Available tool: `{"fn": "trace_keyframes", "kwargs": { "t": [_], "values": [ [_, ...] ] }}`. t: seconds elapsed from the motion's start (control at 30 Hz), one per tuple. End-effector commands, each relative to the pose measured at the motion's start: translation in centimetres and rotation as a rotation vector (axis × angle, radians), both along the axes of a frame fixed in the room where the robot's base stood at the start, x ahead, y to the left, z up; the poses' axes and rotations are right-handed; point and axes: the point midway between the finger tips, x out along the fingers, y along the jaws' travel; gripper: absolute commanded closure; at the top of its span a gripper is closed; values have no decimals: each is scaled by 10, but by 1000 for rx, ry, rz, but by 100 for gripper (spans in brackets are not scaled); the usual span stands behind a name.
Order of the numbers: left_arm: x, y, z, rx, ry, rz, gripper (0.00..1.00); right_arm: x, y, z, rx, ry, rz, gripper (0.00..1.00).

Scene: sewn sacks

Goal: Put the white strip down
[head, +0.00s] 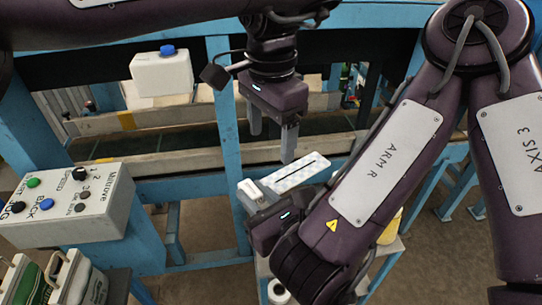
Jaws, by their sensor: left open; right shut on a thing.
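The white strip (300,171) is a flat, pale piece with a faint pattern. It lies roughly level in the middle of the head view, its left end at my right gripper (257,190). My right gripper is shut on the strip, though my own wrist partly covers the grip. My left gripper (271,145) hangs above and slightly left of the strip, fingers pointing down, open and empty. Its nearer fingertip is close to the strip's far edge in the picture; I cannot tell the gap in depth.
A conveyor with pale side rails (160,163) and blue frame posts (226,120) runs behind. A white jug with a blue cap (160,75) is at upper left. A button box (75,205) stands at left, with white-and-green containers (70,280) below it. A yellow object (391,228) is partly hidden behind my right arm.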

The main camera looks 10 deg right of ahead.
Motion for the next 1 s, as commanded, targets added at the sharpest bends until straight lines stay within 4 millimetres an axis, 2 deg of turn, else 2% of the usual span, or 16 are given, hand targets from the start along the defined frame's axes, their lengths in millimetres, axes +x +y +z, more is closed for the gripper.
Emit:
{"fn": "trace_keyframes", "kwargs": {
  "t": [0.3, 0.5, 0.7, 0.97, 1.0],
  "values": [
    [-1, 0, -62, -4, 8, -3, 29, 0, 0, 0, 0, 0, 0, 99],
    [0, 0, -90, -4, 4, -3, 29, 0, 0, 0, 0, 0, 0, 99],
    [0, -1, -102, -4, 2, -4, 29, 0, 0, 0, 0, 0, 0, 99],
    [0, -1, -103, -4, 0, -4, 29, 0, 0, 0, 0, 0, 0, 99],
    [0, -1, -103, -4, 0, -4, 32, 0, 0, 0, 0, 0, 0, 99]
  ]
}}
